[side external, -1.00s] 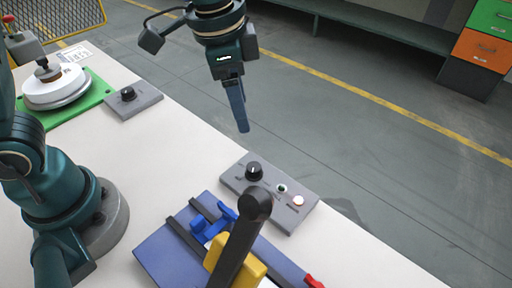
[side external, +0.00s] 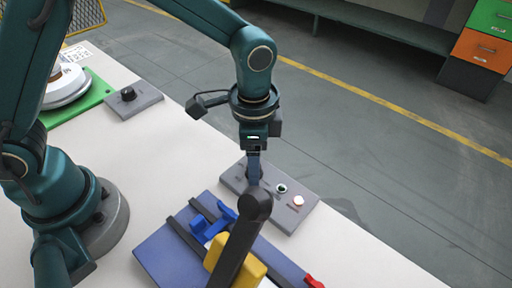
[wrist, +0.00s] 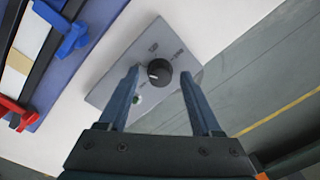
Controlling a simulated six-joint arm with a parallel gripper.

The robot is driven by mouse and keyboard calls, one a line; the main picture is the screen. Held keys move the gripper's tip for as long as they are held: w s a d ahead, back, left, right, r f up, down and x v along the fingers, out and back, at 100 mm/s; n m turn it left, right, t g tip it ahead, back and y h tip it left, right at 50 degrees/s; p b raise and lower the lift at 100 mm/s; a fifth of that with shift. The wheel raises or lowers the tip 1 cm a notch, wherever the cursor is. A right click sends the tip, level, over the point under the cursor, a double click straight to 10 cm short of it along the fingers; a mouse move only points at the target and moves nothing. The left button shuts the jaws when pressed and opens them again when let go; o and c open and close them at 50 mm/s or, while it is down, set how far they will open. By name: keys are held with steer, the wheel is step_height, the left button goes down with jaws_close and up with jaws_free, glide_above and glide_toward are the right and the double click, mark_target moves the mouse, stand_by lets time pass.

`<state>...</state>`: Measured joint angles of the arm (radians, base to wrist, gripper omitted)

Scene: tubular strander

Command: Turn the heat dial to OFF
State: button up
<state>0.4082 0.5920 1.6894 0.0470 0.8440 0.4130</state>
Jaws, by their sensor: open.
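The heat dial (wrist: 159,72) is a round black knob with a white pointer mark on a grey control panel (wrist: 112,80). Printed labels around it are too small to read. In the wrist view my gripper (wrist: 160,80) is open, with one blue finger on each side of the dial and gaps between. In the side view my gripper (side external: 254,182) points down over the left part of the panel (side external: 232,182) and hides the dial. I cannot tell its exact height above the panel.
A blue fixture (side external: 165,250) with a yellow block (side external: 250,272) and a black-knobbed lever (side external: 256,204) stands close in front of the panel. A lit button (side external: 298,201) is on the panel's right. Another grey box with a black knob (side external: 128,94) sits back left.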

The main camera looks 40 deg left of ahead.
jaws_close()
steer(key=shift+n, duration=0.3)
steer(key=n, duration=1.1)
steer(key=shift+n, duration=0.3)
stand_by(0.3)
jaws_free()
